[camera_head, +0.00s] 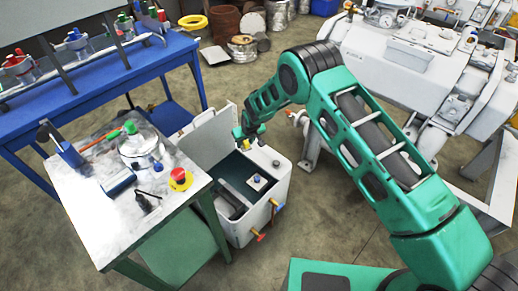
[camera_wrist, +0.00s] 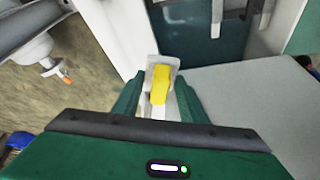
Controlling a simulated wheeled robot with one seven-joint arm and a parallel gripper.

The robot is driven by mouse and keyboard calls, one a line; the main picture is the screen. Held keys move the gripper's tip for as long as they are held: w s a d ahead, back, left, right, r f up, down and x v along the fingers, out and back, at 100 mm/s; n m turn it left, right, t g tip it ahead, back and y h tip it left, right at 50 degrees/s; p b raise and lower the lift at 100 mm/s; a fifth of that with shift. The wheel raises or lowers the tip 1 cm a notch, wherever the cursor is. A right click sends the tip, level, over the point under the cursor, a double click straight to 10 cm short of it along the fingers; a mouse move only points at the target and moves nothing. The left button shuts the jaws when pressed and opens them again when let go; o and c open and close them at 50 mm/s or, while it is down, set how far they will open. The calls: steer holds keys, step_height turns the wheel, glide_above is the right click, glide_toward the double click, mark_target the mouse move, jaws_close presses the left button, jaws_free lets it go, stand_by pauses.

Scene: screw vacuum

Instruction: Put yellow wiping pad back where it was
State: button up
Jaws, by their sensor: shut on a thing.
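My gripper (camera_head: 246,138) is over the back edge of an open white box (camera_head: 276,180). The yellow wiping pad (camera_wrist: 161,84) is between my gripper's fingers (camera_wrist: 157,98) in the wrist view, together with a pale grey-white piece that looks like its holder. My gripper is shut on it. In the head view only small yellow patches show at my gripper, and the fingers are too small to make out well. The box has a dark green inside, and its raised lid (camera_head: 203,135) stands at the back left.
A white-topped table (camera_head: 115,215) left of the box carries a round clear vessel (camera_head: 140,150), a red button on a yellow base (camera_head: 180,177) and small tools. A blue bench (camera_head: 150,63) stands behind. White machinery (camera_head: 415,70) is at the right. Open floor (camera_head: 335,215) lies right of the box.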

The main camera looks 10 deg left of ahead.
steer(key=w+d+f, duration=0.1)
steer(key=w, duration=0.1)
steer(key=w+d+f, duration=0.4)
steer(key=shift+w+d, duration=0.1)
steer(key=shift+w, duration=0.2)
steer(key=shift+f, duration=2)
steer(key=shift+f, duration=0.1)
steer(key=o, duration=1)
steer(key=v, duration=1.2)
steer(key=shift+w, duration=0.1)
